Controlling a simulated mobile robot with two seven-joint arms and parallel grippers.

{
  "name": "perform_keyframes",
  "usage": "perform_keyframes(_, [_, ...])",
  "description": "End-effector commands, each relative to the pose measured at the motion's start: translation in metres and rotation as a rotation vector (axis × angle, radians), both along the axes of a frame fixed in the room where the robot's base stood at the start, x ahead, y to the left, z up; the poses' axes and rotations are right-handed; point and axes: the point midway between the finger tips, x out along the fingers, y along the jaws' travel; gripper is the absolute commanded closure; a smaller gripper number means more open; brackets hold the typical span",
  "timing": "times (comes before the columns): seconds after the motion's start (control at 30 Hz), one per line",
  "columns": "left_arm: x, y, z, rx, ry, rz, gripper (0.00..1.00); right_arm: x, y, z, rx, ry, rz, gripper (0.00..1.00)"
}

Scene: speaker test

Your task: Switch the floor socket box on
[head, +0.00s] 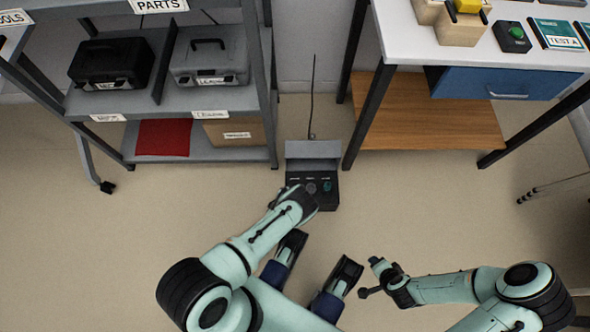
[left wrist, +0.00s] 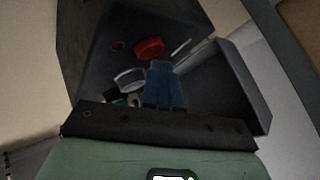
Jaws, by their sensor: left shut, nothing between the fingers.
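The floor socket box (head: 327,203) is dark and stands on the floor between the shelf and the table, with its grey lid (head: 313,150) raised at the back. A grey round part and a blue round part (head: 327,187) show on its top. My left gripper (head: 292,192) is over the box's left part and hides it in the head view. In the left wrist view its blue fingers (left wrist: 163,85) are shut and empty, close to a red round part (left wrist: 149,49). A pale ring (left wrist: 130,78) lies beside them. I cannot tell whether they touch. My right gripper (head: 372,279) is away to the right.
A grey shelf (head: 207,100) with cases stands at the left. A white-topped table (head: 400,40) with a wooden lower shelf (head: 440,115) stands at the right. A thin cable (head: 312,95) runs up behind the box. The floor in front of the table is clear.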

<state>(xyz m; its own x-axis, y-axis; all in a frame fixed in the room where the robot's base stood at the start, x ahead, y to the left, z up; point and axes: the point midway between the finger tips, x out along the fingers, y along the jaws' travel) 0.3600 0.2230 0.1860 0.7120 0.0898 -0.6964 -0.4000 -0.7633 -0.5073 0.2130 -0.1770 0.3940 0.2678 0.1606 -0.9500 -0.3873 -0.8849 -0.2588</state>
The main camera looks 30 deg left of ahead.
Motion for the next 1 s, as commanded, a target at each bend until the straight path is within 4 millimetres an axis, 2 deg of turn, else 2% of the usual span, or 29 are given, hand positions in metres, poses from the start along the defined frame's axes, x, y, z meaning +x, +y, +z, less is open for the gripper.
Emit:
perform_keyframes(0.2, [0.0,0.0,-0.008,0.0,0.001,0.001,1.0,0.0,0.0,-0.008,0.0,0.002,0.0,0.45])
perform_keyframes(1.0, [0.0,0.0,0.002,0.0,0.001,0.001,1.0,0.0,0.0,0.0,0.0,0.0,0.0,0.45])
